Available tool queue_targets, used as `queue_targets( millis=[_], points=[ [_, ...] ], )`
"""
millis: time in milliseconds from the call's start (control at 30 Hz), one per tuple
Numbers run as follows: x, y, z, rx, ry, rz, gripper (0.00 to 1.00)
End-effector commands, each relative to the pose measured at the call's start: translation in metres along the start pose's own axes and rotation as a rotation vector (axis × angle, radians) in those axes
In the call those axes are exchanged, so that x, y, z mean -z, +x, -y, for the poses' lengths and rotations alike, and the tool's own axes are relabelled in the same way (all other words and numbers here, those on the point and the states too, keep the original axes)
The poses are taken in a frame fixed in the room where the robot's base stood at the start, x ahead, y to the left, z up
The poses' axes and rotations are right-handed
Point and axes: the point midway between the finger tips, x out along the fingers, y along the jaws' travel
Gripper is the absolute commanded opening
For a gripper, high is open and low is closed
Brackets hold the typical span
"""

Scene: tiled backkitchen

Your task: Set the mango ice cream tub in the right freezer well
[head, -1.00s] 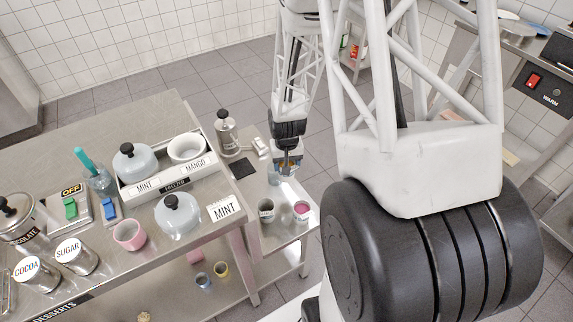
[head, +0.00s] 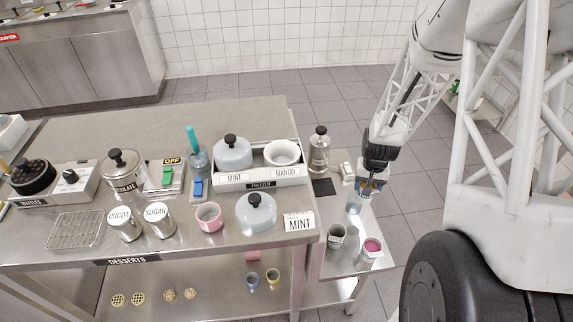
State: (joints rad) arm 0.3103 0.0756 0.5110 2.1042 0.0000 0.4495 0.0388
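The freezer box (head: 262,178) stands on the steel table with two wells. Its left well, labelled MINT, is covered by a grey-blue lid (head: 232,151) with a black knob. Its right well (head: 282,153), labelled MANGO, is uncovered and shows a white round rim. A second such lid (head: 256,210) lies on the table in front. My gripper (head: 368,191) points down over the small side table, right of the freezer. Something yellow-orange shows at its fingertips, by a pale bluish tub (head: 354,203). I cannot tell whether the fingers grip it, or whether it is the mango tub.
On the side table stand a grey tub (head: 336,236) and a tub with pink contents (head: 373,247). A MINT card (head: 299,221) and a pink cup (head: 209,217) are near the front lid.

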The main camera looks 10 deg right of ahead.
Motion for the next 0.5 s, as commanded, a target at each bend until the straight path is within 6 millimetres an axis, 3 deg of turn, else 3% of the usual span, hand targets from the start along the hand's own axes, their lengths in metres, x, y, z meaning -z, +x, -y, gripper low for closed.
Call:
queue_targets(
  millis=[500],
  points=[
    [0.175, -0.031, 0.064, 0.001, -0.106, -0.012, 0.3]
  ],
)
